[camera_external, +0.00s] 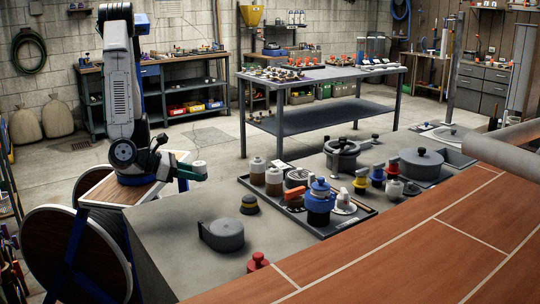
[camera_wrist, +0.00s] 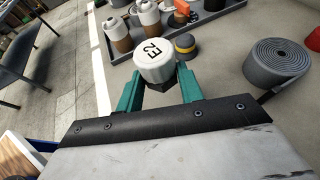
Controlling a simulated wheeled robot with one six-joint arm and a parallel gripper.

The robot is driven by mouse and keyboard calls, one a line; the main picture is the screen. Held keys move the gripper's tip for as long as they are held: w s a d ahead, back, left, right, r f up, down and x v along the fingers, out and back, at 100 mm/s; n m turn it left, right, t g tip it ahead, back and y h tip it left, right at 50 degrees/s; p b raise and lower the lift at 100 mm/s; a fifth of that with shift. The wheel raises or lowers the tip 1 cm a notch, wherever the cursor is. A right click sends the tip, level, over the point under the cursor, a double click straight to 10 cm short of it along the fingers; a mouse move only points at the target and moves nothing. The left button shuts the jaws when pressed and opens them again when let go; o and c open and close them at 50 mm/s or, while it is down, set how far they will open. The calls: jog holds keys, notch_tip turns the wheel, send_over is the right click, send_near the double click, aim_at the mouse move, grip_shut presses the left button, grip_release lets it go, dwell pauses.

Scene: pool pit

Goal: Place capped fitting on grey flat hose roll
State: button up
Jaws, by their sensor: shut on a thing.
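The capped fitting, with a white cap marked E2 and a dark lower part, is held in my gripper; it shows in the wrist view (camera_wrist: 155,62) and small in the external view (camera_external: 199,167). My gripper (camera_external: 192,172) is shut on it, with green fingers on both sides (camera_wrist: 158,85). The grey flat hose roll (camera_external: 222,235) lies on the grey worktop in front of and below my gripper, to the right in the picture. In the wrist view the roll (camera_wrist: 278,68) shows its spiral at the right, apart from the fitting. Its top looks bare.
A small dark fitting with a yellow band (camera_external: 249,204) stands behind the roll. A black tray (camera_external: 335,230) holds several bottles and fittings to the right. A red-capped item (camera_external: 258,262) stands near the front edge. The worktop (camera_external: 180,245) left of the roll is clear.

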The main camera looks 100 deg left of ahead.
jog(key=s+d+m+t+h, duration=0.1)
jog(key=d+m+h, duration=0.1)
jog(key=d, duration=0.5)
send_over(214, 225)
jog(key=shift+a+f, duration=0.1)
jog(key=shift+f, duration=2)
jog(key=o, duration=1)
jog(key=shift+f+h, duration=0.15)
jog(key=shift+h, duration=0.15)
